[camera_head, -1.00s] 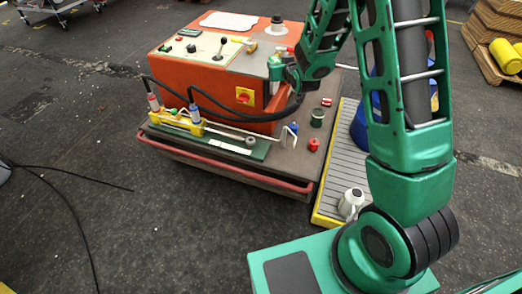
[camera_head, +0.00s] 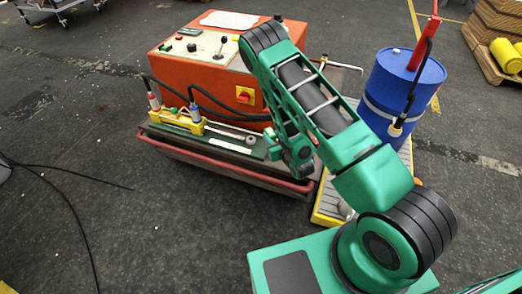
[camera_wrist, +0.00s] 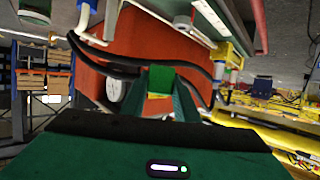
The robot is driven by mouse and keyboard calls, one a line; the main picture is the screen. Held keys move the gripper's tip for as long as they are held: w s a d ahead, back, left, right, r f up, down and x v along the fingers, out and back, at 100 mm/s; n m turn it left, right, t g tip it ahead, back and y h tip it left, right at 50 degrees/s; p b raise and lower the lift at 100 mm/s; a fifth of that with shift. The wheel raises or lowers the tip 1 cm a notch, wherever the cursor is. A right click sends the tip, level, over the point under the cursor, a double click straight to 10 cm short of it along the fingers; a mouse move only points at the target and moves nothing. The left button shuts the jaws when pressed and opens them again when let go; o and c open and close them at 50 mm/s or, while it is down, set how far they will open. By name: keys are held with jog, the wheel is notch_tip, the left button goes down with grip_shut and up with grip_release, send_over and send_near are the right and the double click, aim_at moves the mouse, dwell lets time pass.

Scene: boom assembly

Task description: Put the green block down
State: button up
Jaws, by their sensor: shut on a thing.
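The green block (camera_wrist: 161,80) sits between the fingers of my gripper (camera_wrist: 165,92) in the wrist view. My gripper is shut on it. In the head view, the end of my arm is low over the front right of the cart (camera_head: 225,165). The block and fingertips cannot be made out in the head view, and I cannot tell whether the block touches anything.
The orange control box (camera_head: 205,75) stands on the cart, with black hoses running to a yellow cylinder assembly (camera_head: 182,120) on the green strip. A blue barrel (camera_head: 395,85) stands to the right. My arm covers the cart's right side.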

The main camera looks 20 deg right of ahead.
jog(key=s+f, duration=0.5)
send_over(261, 155)
notch_tip(261, 155, down, 7)
jog(key=shift+r, duration=0.1)
jog(key=shift+f, duration=2.05)
jog(key=shift+f, duration=0.1)
jog(key=o, duration=1.1)
jog(key=shift+c, duration=0.2)
jog(key=v, duration=1.2)
jog(key=shift+d, duration=0.15)
